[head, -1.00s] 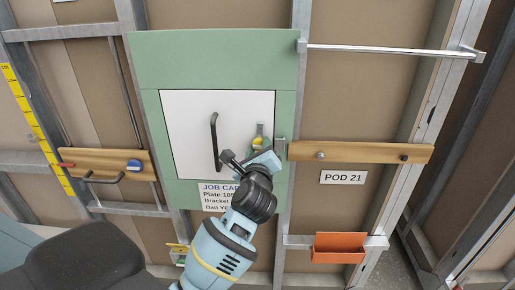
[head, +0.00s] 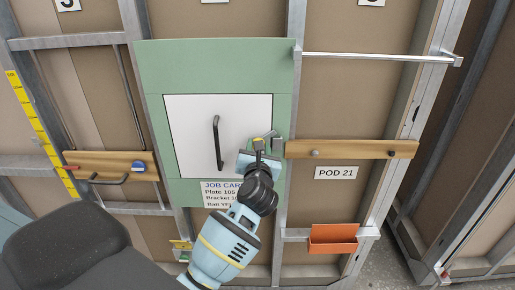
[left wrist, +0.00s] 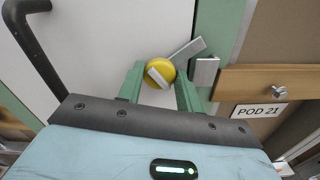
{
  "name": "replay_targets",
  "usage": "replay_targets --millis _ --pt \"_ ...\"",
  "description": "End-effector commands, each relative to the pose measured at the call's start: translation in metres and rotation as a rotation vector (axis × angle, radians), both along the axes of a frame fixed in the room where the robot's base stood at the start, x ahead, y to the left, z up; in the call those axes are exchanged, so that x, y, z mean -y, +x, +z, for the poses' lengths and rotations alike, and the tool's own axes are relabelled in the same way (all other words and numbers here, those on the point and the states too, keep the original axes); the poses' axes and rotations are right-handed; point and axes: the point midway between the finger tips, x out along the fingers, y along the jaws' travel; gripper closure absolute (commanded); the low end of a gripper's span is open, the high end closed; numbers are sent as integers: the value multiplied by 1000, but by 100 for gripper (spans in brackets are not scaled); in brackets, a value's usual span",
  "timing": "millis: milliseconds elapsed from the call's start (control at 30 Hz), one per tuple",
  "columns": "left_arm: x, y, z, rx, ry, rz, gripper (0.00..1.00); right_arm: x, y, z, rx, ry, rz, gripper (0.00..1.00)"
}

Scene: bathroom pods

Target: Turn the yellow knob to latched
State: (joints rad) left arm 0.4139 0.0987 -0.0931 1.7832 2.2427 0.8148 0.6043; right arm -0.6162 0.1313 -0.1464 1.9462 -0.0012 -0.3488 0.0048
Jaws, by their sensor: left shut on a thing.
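The yellow knob (left wrist: 157,70) sits on the white door (head: 190,130), near its right edge. A pale bar crosses its face at a slant. A grey latch tongue (left wrist: 187,50) reaches from the knob up and to the right. Its end is above and close to a grey keeper block (left wrist: 205,73) on the green frame (head: 215,65), not level with it. My left gripper (left wrist: 160,80) has one green finger on each side of the knob and is shut on it. In the head view the gripper (head: 258,152) partly hides the knob. My right gripper is not in view.
A black vertical handle (head: 217,142) stands out from the door left of the knob. A wooden rail (head: 350,149) lies right of the frame. A job card (head: 218,192) hangs below the door. An orange bin (head: 332,238) is lower right.

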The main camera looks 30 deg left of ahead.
Motion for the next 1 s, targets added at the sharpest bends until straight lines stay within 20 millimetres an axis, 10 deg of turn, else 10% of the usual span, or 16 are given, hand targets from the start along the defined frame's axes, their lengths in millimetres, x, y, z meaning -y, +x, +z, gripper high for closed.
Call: replay_targets --millis 1000 --pt "1 1 -1 -339 553 0 87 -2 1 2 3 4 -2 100"
